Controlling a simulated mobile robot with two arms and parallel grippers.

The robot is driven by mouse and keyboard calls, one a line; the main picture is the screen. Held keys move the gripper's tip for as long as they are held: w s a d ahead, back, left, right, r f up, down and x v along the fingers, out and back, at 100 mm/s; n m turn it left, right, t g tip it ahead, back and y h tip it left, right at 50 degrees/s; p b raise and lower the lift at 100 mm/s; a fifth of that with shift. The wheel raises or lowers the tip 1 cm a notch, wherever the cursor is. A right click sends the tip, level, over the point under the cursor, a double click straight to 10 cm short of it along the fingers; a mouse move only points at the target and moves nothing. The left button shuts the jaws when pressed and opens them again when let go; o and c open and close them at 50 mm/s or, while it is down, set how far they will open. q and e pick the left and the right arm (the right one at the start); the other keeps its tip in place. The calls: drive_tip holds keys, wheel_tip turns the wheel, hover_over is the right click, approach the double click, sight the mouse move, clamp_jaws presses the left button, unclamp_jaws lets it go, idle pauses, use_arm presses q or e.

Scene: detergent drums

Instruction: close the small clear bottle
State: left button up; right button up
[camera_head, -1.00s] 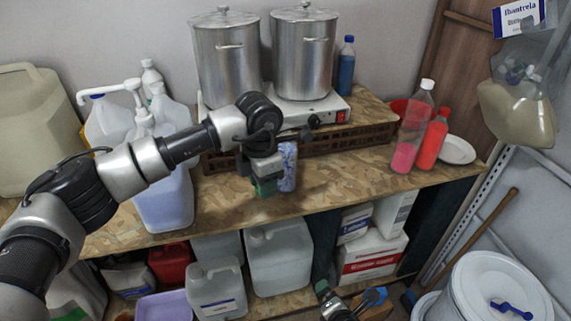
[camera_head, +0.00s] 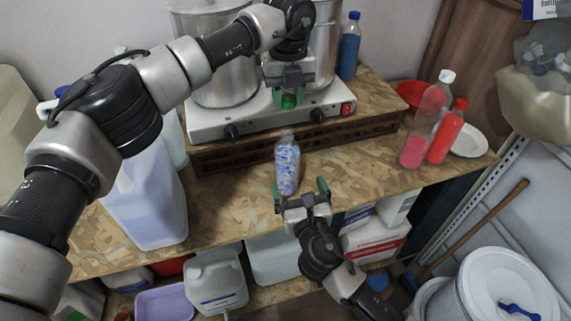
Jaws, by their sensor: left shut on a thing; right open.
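The small clear bottle (camera_head: 287,166), with blue-and-white contents or pattern, stands upright on the wooden worktop, in front of the hot plate. Its clear neck is bare on top. My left gripper (camera_head: 289,98) is above the bottle, in front of the pots, shut on a small green thing that looks like a cap (camera_head: 289,102). The cap is apart from the bottle's neck. My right gripper (camera_head: 301,194) is open and empty, just in front of the bottle's lower part, near the worktop's front edge. I cannot tell whether it touches the bottle.
The hot plate (camera_head: 210,121) with two steel pots stands on a wooden riser behind the bottle. A large jug (camera_head: 150,205) is at left. A pink-filled bottle (camera_head: 413,150) and a red bottle (camera_head: 446,137) stand at right. The worktop (camera_head: 355,170) is clear between.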

sight(287, 153)
use_arm(q)
drive_tip(key=shift+s+d+r, duration=0.15)
drive_tip(key=shift+s+r, duration=0.1)
drive_tip(key=shift+s, duration=0.45)
drive_tip(key=shift+w+f, duration=0.1)
drive_tip(key=shift+w, duration=0.1)
drive_tip(key=shift+w+a+f, duration=0.25)
drive_tip(key=shift+w+f, duration=0.05)
drive_tip(key=shift+w, duration=0.25)
use_arm(e)
drive_tip(key=x, duration=0.2)
drive_tip(key=shift+w+a, duration=0.1)
drive_tip(key=shift+w, duration=0.15)
use_arm(q)
drive_tip(key=shift+s+r, duration=0.1)
use_arm(e)
drive_tip(key=x, duration=0.9)
drive_tip(key=shift+w, duration=0.25)
use_arm(q)
drive_tip(key=shift+d, duration=0.1)
drive_tip(key=shift+s, duration=0.15)
use_arm(e)
drive_tip(key=shift+s, duration=0.1)
drive_tip(key=shift+c, duration=0.2)
drive_tip(key=c, duration=1.3)
use_arm(q)
drive_tip(key=shift+f, duration=2.45)
use_arm(e)
drive_tip(key=shift+c, duration=0.2)
